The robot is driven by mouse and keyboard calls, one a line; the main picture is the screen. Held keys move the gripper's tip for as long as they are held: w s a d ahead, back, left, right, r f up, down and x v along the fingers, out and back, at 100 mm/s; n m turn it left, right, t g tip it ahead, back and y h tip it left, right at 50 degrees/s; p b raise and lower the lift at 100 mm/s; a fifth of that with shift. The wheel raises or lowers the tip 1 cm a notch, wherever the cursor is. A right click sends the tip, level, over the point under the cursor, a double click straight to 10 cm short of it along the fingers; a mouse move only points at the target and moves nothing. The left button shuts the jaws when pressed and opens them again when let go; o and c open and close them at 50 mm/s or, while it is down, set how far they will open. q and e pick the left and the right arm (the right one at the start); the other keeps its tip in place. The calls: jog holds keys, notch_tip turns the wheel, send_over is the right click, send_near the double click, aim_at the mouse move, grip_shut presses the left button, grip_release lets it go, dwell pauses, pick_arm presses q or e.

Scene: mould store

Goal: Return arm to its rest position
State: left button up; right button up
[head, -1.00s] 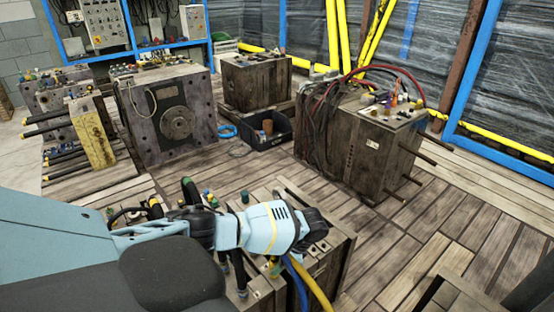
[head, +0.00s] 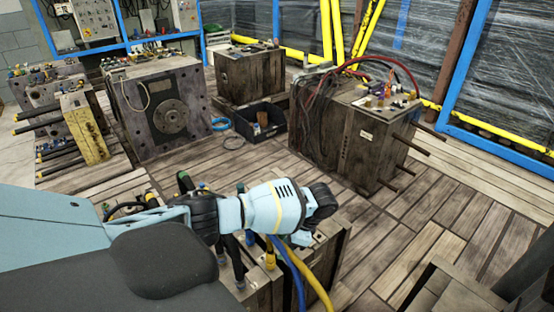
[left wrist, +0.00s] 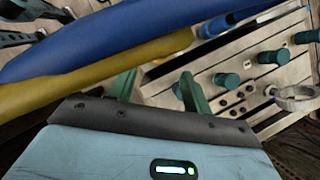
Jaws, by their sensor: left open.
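My left arm (head: 275,207), light blue with black joints, reaches in from the left in the head view, over a grey-brown mould block (head: 325,255) in the foreground. Its gripper is hidden in that view. In the left wrist view the left gripper (left wrist: 157,78) shows two green fingers spread apart with nothing seen between them. A blue hose (left wrist: 110,38) and a yellow hose (left wrist: 100,82) cross that view in front of a mould face (left wrist: 215,75) with green plugs. I cannot tell whether the fingers touch anything. My right gripper is not in view.
A large mould with hoses (head: 350,135) and projecting rods stands right of centre. Another mould (head: 160,110) with a round plate stands left, and a dark crate (head: 260,124) sits between. Blue and yellow frames line the back.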

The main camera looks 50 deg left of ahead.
pick_arm(q)
jog(key=shift+w+d+r, duration=0.2)
jog(key=shift+r, duration=0.4)
jog(key=s+d+f+t+h+p, duration=0.25)
jog(key=s+d+f, duration=0.35)
jog(key=s+d, duration=0.3)
jog(key=s+d+f+t+h+p, duration=0.1)
jog(key=s+d+f+t+h, duration=0.25)
jog(key=s+d+f, duration=0.55)
jog(key=s+a+r+n+t+p, duration=0.1)
jog(key=s+r+n+t+p, duration=0.2)
jog(key=s+r, duration=0.9)
jog(key=s+n+t, duration=0.1)
jog(key=n+t, duration=0.2)
jog(key=shift+a+r+n+t, duration=0.15)
jog(key=shift+r+n+t, duration=0.15)
jog(key=shift+t, duration=0.1)
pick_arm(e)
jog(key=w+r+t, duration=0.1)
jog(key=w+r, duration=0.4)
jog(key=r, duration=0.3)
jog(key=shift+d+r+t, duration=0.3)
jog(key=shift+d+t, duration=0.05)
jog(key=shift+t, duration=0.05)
